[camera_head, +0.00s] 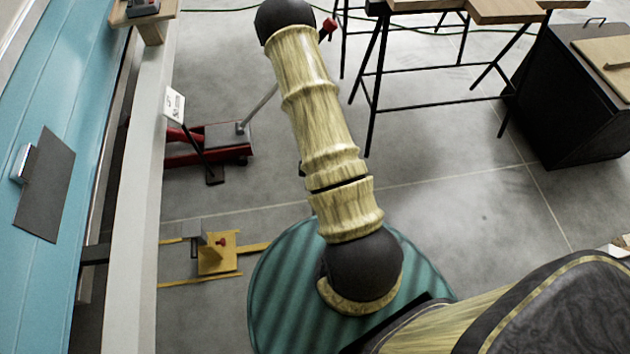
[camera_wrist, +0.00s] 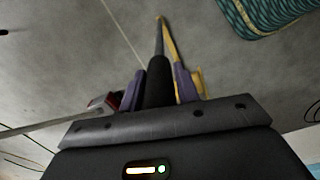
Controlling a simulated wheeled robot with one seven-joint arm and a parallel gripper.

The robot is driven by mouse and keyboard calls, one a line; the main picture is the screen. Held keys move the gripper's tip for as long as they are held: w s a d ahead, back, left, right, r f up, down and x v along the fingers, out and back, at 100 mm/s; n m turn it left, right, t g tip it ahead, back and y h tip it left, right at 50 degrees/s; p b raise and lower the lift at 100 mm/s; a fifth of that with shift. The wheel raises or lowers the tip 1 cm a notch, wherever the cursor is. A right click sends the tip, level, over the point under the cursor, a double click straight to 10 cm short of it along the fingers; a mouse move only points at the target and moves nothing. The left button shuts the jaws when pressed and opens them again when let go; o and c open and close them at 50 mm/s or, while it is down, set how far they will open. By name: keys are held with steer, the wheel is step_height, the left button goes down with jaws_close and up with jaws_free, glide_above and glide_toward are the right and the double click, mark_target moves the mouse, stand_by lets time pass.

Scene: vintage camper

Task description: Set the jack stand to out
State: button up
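The likely jack stand is a yellow plate with a red knob (camera_head: 221,242) and an upright grey piece, set between yellow bars on the floor beside the camper. I cannot tell its setting. Part of the yellow piece (camera_wrist: 199,82) shows in the wrist view just right of my gripper, partly hidden by it. My gripper (camera_wrist: 160,86) has two purple fingers standing apart. A dark tapering rod lies between them in the picture, and I cannot tell whether they touch it. My gripper is not visible in the head view.
A red floor jack (camera_head: 226,138) with a long grey handle stands beyond the yellow piece, near a white sign (camera_head: 174,105). The camper's teal side (camera_head: 85,100) borders the left. Stools and a dark cabinet (camera_head: 575,105) stand right.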

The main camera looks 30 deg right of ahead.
steer(key=o, duration=0.3)
steer(key=shift+r, duration=0.1)
steer(key=shift+w+r, duration=0.1)
steer(key=shift+r, duration=0.2)
step_height(320, 180, up, 17)
steer(key=p, duration=0.4)
steer(key=shift+f, duration=0.2)
